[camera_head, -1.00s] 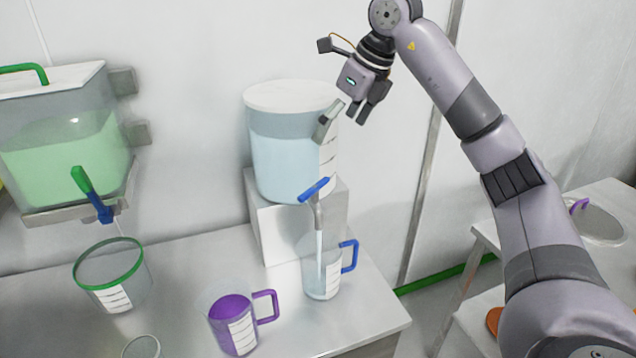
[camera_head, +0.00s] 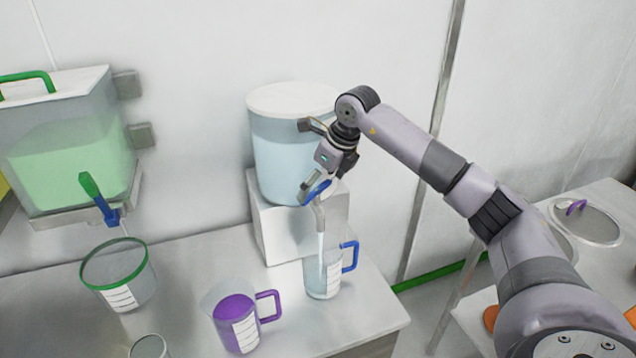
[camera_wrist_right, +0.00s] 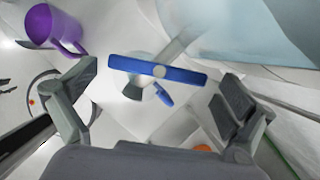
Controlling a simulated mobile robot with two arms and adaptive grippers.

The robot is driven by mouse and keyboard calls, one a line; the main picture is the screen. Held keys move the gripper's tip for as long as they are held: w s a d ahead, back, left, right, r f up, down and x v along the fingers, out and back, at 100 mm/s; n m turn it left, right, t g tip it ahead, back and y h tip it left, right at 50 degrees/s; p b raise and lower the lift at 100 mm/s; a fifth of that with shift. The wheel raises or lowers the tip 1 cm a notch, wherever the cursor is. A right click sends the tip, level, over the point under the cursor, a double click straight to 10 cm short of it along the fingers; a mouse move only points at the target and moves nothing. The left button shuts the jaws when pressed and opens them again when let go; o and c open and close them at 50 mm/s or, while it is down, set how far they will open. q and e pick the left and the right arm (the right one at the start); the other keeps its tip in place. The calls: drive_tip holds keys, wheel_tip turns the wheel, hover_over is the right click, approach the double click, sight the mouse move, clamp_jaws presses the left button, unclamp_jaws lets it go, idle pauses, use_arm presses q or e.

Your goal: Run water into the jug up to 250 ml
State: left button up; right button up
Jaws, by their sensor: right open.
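The clear jug (camera_head: 313,284) with a blue handle (camera_head: 350,257) stands upright on the bench under the spout of the water tank (camera_head: 278,160). A pale stream runs from the spout into it. Some water shows inside, but I cannot read its level against the white scale. The tap has a blue lever (camera_head: 318,192), which also shows as a long blue bar in the right wrist view (camera_wrist_right: 185,75). My right gripper (camera_head: 322,182) is open at the lever, its fingers spread towards the two ends of the bar. My left gripper is out of view.
A jug with purple contents (camera_head: 234,310) stands left of the water jug. A green-rimmed container (camera_head: 112,252) sits under the green tank's tap (camera_head: 100,200). A side table (camera_head: 600,205) stands at the right. Bare bench lies at the front right (camera_head: 375,310).

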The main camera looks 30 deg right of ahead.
drive_tip(key=shift+w+a+f, duration=0.1)
drive_tip(key=shift+w+f, duration=0.05)
drive_tip(key=shift+f, duration=0.4)
drive_tip(key=c, duration=0.9)
drive_tip(key=shift+o, duration=0.2)
drive_tip(key=shift+m, duration=0.4)
drive_tip(key=m+h+b, duration=0.1)
drive_tip(key=m, duration=0.1)
drive_tip(key=shift+a+m, duration=0.1)
drive_tip(key=shift+m, duration=0.3)
drive_tip(key=shift+r+m+h+b, duration=0.1)
drive_tip(key=shift+m+h+b, duration=0.6)
drive_tip(key=shift+m, duration=0.8)
